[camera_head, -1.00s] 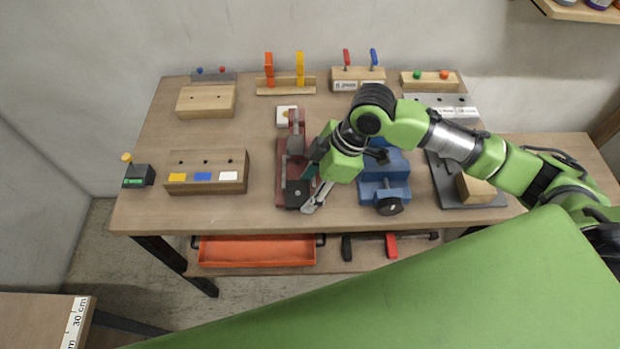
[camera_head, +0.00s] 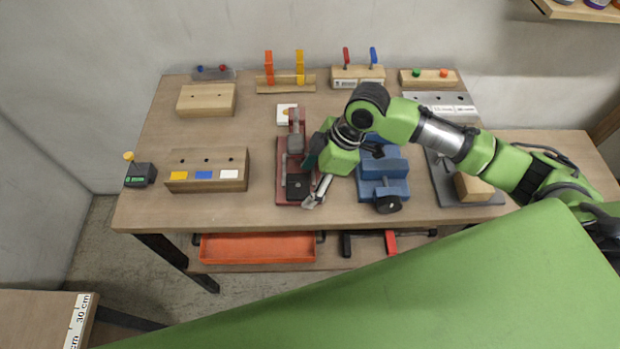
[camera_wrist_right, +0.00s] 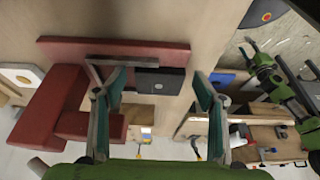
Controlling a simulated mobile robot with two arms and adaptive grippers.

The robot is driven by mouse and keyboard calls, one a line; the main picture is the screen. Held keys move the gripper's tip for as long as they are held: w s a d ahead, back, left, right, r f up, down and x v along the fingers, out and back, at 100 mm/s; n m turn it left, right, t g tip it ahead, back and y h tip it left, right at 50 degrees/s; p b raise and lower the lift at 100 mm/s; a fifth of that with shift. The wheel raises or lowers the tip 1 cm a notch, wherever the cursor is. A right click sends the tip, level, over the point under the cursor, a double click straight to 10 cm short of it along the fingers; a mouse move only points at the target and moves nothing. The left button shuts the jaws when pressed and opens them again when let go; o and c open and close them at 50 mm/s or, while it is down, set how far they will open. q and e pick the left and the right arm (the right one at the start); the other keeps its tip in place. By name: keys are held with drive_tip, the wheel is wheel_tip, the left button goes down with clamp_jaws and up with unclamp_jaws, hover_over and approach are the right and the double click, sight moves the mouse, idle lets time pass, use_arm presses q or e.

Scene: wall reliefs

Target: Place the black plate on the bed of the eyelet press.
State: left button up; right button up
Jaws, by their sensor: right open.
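The eyelet press is a dark red tool (camera_head: 282,165) on the workbench, and it also shows in the right wrist view (camera_wrist_right: 65,50). The black plate (camera_head: 297,188), a small dark square with a hole, lies on the near end of the red bed. In the right wrist view the plate (camera_wrist_right: 168,82) shows against the bed's edge, between my fingers. My right gripper (camera_head: 318,192) is open at the plate's right side, its fingers spread wide in the wrist view. I cannot tell whether a finger touches the plate. My left gripper is not in the head view.
A blue tool (camera_head: 383,180) stands close to the right of my right gripper. A wooden block (camera_head: 207,172) with coloured labels and a small black box (camera_head: 140,175) stand to the left. Clamps and blocks line the back. An orange tray (camera_head: 258,248) sits below the bench top.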

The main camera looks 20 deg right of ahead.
drive_tip(key=shift+r, duration=0.1)
drive_tip(key=b+v, duration=0.1)
drive_tip(key=v, duration=1.1)
